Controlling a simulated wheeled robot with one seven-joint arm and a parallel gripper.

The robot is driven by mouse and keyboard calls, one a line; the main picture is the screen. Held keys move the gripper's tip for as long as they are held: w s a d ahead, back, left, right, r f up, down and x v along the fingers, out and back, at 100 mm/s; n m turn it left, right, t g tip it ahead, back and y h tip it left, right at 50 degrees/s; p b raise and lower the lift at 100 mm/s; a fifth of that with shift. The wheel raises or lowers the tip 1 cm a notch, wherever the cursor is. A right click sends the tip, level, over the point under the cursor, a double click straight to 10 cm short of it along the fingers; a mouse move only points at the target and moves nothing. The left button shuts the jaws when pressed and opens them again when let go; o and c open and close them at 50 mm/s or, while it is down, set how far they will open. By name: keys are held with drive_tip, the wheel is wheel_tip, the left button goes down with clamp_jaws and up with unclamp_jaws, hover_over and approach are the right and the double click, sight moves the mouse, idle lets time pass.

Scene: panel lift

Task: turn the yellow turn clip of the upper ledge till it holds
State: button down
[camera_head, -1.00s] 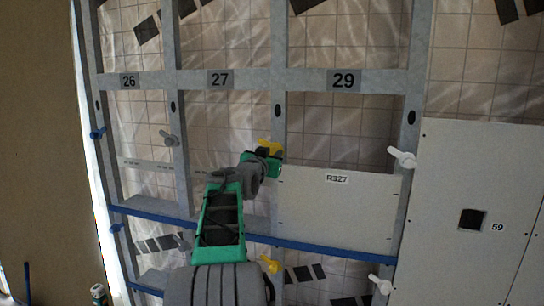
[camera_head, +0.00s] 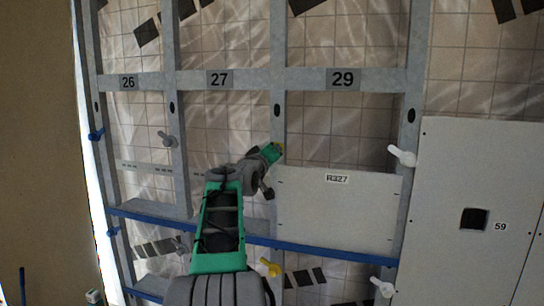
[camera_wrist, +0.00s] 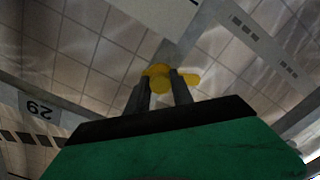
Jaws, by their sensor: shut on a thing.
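The yellow turn clip (camera_wrist: 160,82) of the upper ledge is between my two fingers in the wrist view, with a stub sticking out to the right. In the head view only a bit of its yellow (camera_head: 281,147) shows past my gripper (camera_head: 274,151), on the stud between bays 27 and 29. My gripper (camera_wrist: 161,90) is shut on the clip. The panel R327 (camera_head: 338,213) stands upright on the blue upper ledge (camera_head: 322,247), its upper left corner just below my gripper. Whether the clip overlaps the panel is hidden.
Another yellow clip (camera_head: 268,267) is lower on the same stud. A large panel marked 59 (camera_head: 455,180) covers the right side. Bay 27 is open.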

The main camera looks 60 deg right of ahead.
drive_tip(key=n, duration=0.4)
drive_tip(key=n+p, duration=0.1)
drive_tip(key=n, duration=0.8)
drive_tip(key=shift+r, duration=0.25)
idle(0.4)
drive_tip(key=c, duration=1.1)
unclamp_jaws()
drive_tip(key=a, duration=0.2)
drive_tip(key=a+b, duration=0.1)
drive_tip(key=a, duration=0.2)
drive_tip(key=s+a+b, duration=0.1)
drive_tip(key=a, duration=0.1)
drive_tip(key=shift+s+a, duration=0.1)
drive_tip(key=shift+a, duration=0.25)
